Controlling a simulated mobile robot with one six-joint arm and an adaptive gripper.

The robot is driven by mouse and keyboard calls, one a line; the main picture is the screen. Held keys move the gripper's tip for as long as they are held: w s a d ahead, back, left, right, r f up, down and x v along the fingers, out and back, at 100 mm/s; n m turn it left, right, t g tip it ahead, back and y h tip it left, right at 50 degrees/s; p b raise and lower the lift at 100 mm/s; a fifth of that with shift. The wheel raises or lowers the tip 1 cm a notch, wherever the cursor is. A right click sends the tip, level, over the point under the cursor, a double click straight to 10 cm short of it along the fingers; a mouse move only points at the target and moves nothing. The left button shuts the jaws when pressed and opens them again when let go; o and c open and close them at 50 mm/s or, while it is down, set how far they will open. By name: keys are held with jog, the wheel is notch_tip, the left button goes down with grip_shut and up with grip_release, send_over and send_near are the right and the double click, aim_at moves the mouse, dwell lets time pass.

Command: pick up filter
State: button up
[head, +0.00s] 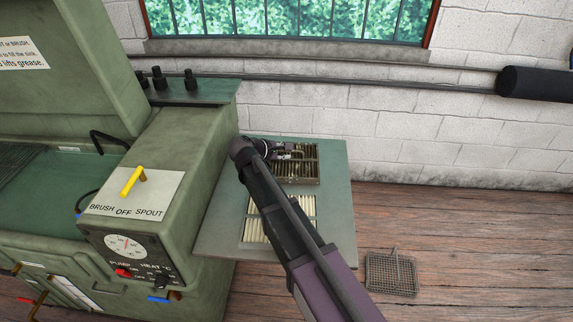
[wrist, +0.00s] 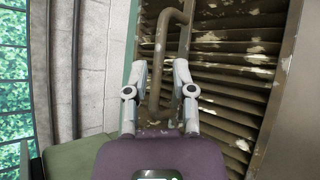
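A brown slatted filter (head: 302,172) with grime and pale flecks lies at the back of the grey-green side table. In the wrist view its slats (wrist: 230,75) fill the right half, and a bent brown handle (wrist: 158,65) stands up from it. A second filter (head: 262,231) with pale, clean slats lies nearer the front, partly hidden by my arm. My gripper (head: 290,153) is over the back filter. In the wrist view my gripper (wrist: 160,66) has its fingers apart, with one handle bar between them. I cannot tell whether a finger touches it.
The side table (head: 334,205) joins a green washing machine (head: 175,150) on the left with knobs and a dial. A white brick wall (head: 400,140) stands close behind. A wire basket (head: 391,274) sits on the wooden floor at right, where there is free room.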

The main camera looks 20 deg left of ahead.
jog(key=shift+x, duration=0.95)
grip_shut()
